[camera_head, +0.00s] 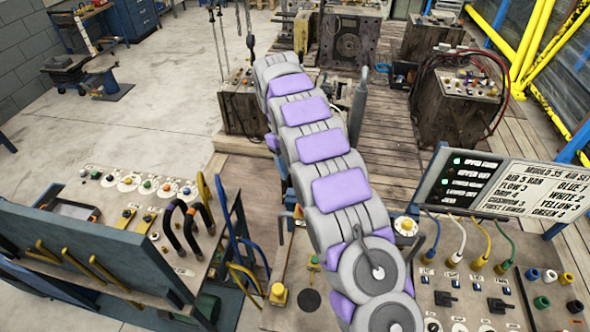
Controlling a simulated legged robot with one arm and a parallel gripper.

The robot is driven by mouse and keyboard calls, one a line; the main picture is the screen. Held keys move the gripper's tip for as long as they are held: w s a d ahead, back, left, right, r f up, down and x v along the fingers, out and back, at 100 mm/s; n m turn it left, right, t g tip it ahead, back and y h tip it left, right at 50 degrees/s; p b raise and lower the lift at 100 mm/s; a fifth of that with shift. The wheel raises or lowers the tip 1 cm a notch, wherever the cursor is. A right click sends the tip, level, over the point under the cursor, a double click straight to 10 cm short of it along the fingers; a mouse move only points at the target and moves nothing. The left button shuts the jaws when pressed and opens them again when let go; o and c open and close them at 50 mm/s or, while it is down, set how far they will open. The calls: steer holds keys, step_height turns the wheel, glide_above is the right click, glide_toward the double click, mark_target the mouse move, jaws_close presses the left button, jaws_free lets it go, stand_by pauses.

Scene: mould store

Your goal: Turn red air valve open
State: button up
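I cannot single out the red air valve. Small coloured knobs, some reddish, stand in a row on the left panel (150,200), with yellow-bodied valves (127,216) in front of them. A wooden block (446,112) at the upper right carries red hoses (497,62) and several small coloured fittings on top, too small to tell apart. My grey and purple arm stretches from the bottom right of centre up to the top middle. Its far end hides what lies behind it, and I see no gripper fingers.
A right-hand panel (462,298) has coloured hoses, black switches and a lettered sign (530,188). A yellow-knobbed lever (278,293) stands at the lower middle. Yellow rails (530,45) stand at the right. The concrete floor at the upper left is largely clear.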

steer(key=shift+p+v, duration=2.35)
steer(key=shift+p, duration=1.1)
steer(key=s+d+r+m+y+b, duration=0.1)
steer(key=s+d+m+b, duration=0.1)
steer(key=s+d+b, duration=0.55)
steer(key=s+d+r+m+b, duration=0.1)
steer(key=s+d+b, duration=0.35)
steer(key=s, duration=0.55)
steer(key=s+d+f+m+t+b, duration=0.1)
steer(key=s+f+b, duration=0.4)
steer(key=s, duration=0.8)
steer(key=s+d+f+m+y+b, duration=0.1)
steer(key=s+f+b, duration=0.4)
steer(key=s, duration=0.8)
step_height(320, 180, down, 3)
steer(key=shift+s+d+f+m+t+y, duration=0.15)
steer(key=shift+s+d+m+t+y, duration=0.2)
steer(key=shift+d+m, duration=0.55)
steer(key=shift+w+a, duration=0.1)
steer(key=shift+a, duration=0.05)
